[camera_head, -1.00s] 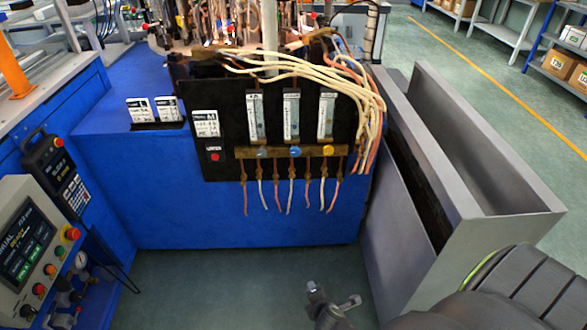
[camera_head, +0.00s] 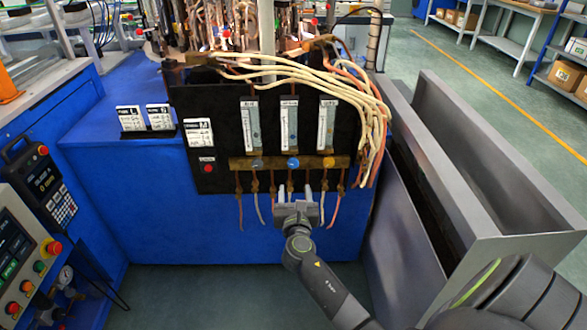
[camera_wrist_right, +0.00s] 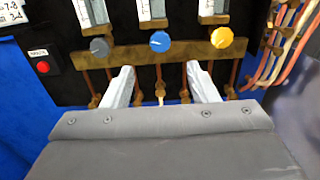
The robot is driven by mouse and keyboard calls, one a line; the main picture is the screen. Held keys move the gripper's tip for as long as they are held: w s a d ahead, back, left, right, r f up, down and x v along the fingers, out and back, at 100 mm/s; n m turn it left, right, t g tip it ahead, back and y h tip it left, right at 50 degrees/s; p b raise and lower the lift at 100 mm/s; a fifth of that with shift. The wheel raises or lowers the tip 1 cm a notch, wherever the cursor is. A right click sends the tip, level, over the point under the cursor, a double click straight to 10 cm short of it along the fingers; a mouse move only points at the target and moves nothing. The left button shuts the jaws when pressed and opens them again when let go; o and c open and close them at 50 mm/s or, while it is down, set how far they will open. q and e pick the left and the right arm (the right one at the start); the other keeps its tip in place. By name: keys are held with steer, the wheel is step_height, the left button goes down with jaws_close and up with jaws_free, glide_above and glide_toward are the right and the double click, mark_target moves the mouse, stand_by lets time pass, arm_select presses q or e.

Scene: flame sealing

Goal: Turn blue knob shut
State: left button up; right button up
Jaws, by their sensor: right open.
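The blue knob (camera_head: 293,163) is the middle one of three knobs on a brass bar at the bottom of the black panel. It also shows in the right wrist view (camera_wrist_right: 160,41), with a light pointer mark on its face. My right gripper (camera_head: 294,188) is open, its two light fingers pointing up just below the bar. In the wrist view the fingers (camera_wrist_right: 161,82) stand apart to the left and right, below the blue knob and not around it. Nothing shows held between them. My left gripper is not in view.
A grey knob (camera_head: 257,164) and a yellow knob (camera_head: 328,162) flank the blue one. Copper tubes hang below the brass bar (camera_head: 275,163), close to my fingers. A red button (camera_head: 207,168) sits at left. A grey metal trough (camera_head: 430,190) stands right of the panel, near my arm.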

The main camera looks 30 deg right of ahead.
mark_target(294, 164)
steer(key=b+x, duration=0.1)
steer(key=x, duration=1)
steer(key=shift+w+b, duration=0.15)
steer(key=shift+b, duration=0.2)
steer(key=c, duration=0.9)
